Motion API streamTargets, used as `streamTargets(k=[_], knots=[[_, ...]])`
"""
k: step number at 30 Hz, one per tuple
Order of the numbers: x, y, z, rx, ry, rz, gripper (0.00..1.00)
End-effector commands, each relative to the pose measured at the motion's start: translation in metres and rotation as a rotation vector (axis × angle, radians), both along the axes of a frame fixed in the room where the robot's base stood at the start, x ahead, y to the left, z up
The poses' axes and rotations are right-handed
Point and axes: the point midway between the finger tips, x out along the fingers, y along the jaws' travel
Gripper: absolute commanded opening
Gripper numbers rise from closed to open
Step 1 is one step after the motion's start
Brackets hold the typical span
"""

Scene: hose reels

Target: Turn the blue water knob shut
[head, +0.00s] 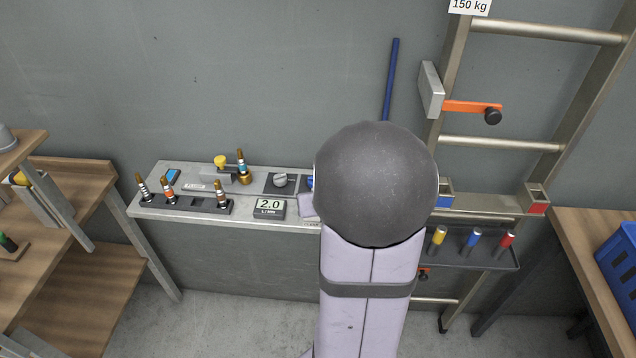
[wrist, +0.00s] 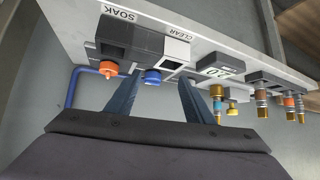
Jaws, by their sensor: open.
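A flow display (head: 270,206) on the shelf reads 2.0 L/min.
An orange knob (wrist: 108,69) sits left of the blue one in the wrist view, near a blue pipe (wrist: 72,88). The block's labels SOAK and CLEAR appear upside down. Several hose nozzles (head: 168,187) stand in a rack at the shelf's left. A ladder (head: 455,100) leans at right.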

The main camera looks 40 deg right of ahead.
Motion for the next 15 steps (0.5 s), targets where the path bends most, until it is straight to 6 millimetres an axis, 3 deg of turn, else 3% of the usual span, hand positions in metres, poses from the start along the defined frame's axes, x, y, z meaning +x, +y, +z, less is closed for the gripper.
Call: streamTargets(k=[3, 6, 15], knots=[[0.002, -0.024, -0.010, -0.061, -0.081, 0.070, 0.48], [0.003, -0.033, -0.011, -0.099, -0.144, 0.136, 0.48], [-0.002, -0.038, -0.008, -0.147, -0.271, 0.258, 0.48]])
